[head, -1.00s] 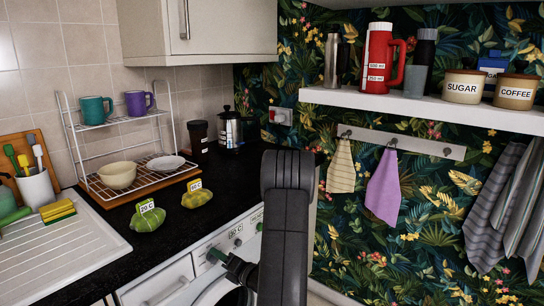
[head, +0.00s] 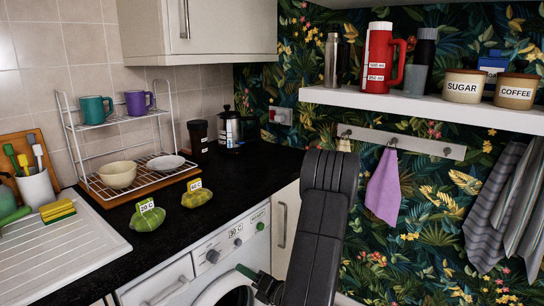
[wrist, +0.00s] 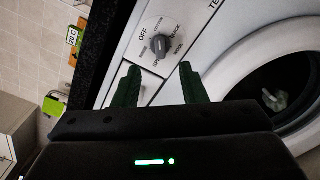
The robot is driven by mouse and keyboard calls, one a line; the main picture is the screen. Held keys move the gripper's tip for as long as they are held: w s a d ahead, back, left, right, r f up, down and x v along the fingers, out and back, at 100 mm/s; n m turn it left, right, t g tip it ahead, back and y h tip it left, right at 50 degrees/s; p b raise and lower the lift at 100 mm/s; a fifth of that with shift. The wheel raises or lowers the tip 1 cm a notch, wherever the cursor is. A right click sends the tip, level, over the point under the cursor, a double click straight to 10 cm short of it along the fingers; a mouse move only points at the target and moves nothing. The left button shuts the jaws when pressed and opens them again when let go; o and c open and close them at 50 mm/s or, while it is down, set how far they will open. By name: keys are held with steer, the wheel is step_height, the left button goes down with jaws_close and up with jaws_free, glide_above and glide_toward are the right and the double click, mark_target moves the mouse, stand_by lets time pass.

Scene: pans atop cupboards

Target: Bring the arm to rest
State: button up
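My gripper (head: 256,280) is low in the head view, in front of the white washing machine (head: 213,283). My dark arm rises to its right and hides part of the wall and cupboard. In the wrist view my gripper (wrist: 157,84) shows two green fingers standing apart with nothing between them. The machine's left dial (wrist: 159,46) lies just beyond the fingertips, apart from them as far as I can tell. The dial also shows in the head view (head: 212,256).
The black worktop (head: 240,185) holds two tagged green-yellow items (head: 148,216), a dish rack (head: 100,192) and a cafetiere (head: 230,130). A shelf (head: 430,107) with jars and flasks is at the right. A purple cloth (head: 383,187) hangs behind my arm.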

steer(key=x, duration=1.1)
steer(key=shift+w+a, duration=0.1)
steer(key=shift+a, duration=0.1)
steer(key=shift+w+a+f+n+b, duration=0.2)
steer(key=shift+n+b, duration=0.1)
steer(key=shift+b, duration=0.15)
steer(key=shift+s+d+r+n+b, duration=0.1)
steer(key=shift+s+r+n+b, duration=0.1)
steer(key=shift+n+b, duration=0.7)
steer(key=n+b, duration=0.2)
steer(key=n, duration=0.1)
steer(key=shift+s, duration=0.1)
steer(key=n+b, duration=0.2)
steer(key=n, duration=0.1)
steer(key=n+b, duration=0.2)
steer(key=shift+s+a+r, duration=0.1)
steer(key=shift+s+a, duration=0.15)
steer(key=shift+a, duration=0.05)
glide_toward(217, 257)
steer(key=shift+d+r+n+p, duration=0.1)
steer(key=shift+r+n+p, duration=0.1)
steer(key=shift+n+p, duration=0.1)
steer(key=shift+s, duration=0.1)
